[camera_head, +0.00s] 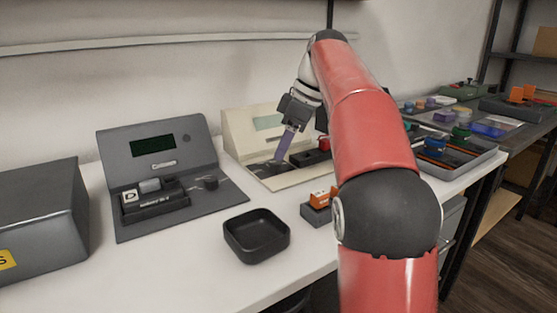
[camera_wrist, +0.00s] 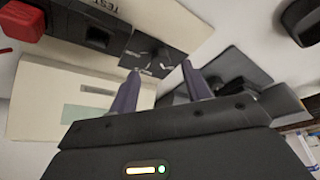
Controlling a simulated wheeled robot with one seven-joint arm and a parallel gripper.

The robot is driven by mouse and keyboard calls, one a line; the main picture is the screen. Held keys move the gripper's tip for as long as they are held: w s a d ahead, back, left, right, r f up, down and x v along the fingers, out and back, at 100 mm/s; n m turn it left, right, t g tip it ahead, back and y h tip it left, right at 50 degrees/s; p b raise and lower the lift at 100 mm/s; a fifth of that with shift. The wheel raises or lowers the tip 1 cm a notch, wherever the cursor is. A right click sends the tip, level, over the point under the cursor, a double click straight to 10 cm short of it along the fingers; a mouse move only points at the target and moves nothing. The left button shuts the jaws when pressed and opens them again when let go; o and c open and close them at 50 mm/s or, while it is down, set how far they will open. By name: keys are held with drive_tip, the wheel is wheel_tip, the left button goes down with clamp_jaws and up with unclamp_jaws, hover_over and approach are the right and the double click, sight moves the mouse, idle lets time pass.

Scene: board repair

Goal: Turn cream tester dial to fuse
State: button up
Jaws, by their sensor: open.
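The cream tester (camera_head: 237,135) stands on the white bench, with a sloped back panel, a pale green screen and a flat base. It also shows in the wrist view (camera_wrist: 45,100). My gripper (camera_head: 281,160) points down over the left part of its base, its purple fingers close to the dark dial area. In the wrist view, my gripper (camera_wrist: 161,68) is open and empty, with the tester's black dial plate (camera_wrist: 155,48) just beyond the fingertips. The plate has small white lettering, too small to read. The dial's pointing direction cannot be told.
A black tray (camera_head: 257,236) and an orange part (camera_head: 320,198) lie in front. A grey bin of parts is at right.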

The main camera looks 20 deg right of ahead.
sight(277, 162)
drive_tip(key=shift+b+x, duration=0.45)
drive_tip(key=shift+x, duration=1.45)
drive_tip(key=c, duration=1)
